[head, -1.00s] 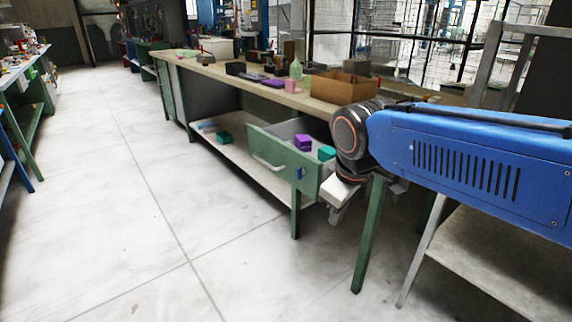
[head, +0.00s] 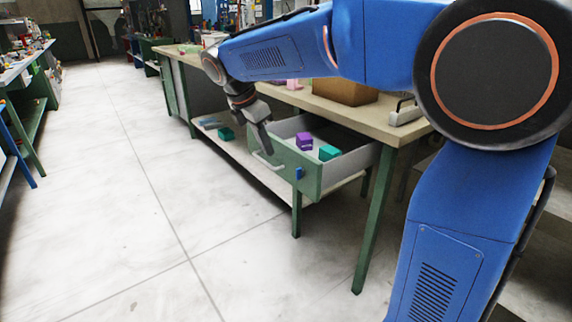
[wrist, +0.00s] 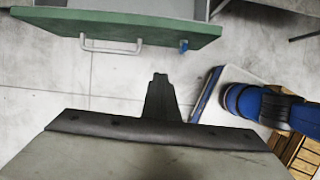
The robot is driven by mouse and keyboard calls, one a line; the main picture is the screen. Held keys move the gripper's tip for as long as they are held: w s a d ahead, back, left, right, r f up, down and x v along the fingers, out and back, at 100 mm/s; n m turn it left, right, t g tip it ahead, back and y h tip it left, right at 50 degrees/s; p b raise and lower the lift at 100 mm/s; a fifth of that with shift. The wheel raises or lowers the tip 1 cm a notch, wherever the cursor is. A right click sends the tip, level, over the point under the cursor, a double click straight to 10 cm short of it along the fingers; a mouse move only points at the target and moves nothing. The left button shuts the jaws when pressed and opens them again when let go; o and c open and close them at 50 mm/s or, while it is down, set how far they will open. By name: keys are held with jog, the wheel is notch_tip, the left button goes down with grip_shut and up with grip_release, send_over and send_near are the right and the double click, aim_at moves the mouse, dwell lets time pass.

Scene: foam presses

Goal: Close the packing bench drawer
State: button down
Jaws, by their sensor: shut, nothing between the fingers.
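The packing bench drawer (head: 312,176) stands open. It has a green front and grey inside walls, and a purple box (head: 304,141) and a teal box (head: 328,152) lie in it. Its pale bar handle (head: 267,168) is on the front, with a small blue piece to its right. My gripper (head: 267,149) points down by the handle end of the drawer front, shut and empty. In the wrist view, the shut fingers (wrist: 160,78) show below the drawer front (wrist: 120,28) and handle (wrist: 110,48), with a visible gap of floor between.
The bench top (head: 385,121) carries a cardboard box (head: 345,91), partly hidden by my arm. A lower shelf (head: 235,155) holds a green box (head: 226,133). Open floor (head: 110,200) lies in front of the bench. Another bench (head: 30,70) stands at far left.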

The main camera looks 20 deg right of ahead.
aim_at(287, 164)
jog(key=shift+w+d+f, duration=0.5)
jog(key=shift+d+f, duration=0.65)
jog(key=shift+f, duration=0.4)
jog(key=shift+w+d+f, duration=0.5)
jog(key=shift+d+f, duration=0.7)
jog(key=shift+f, duration=0.35)
jog(key=shift+w+d+f, duration=0.5)
jog(key=shift+d+f, duration=0.65)
jog(key=shift+f, duration=0.4)
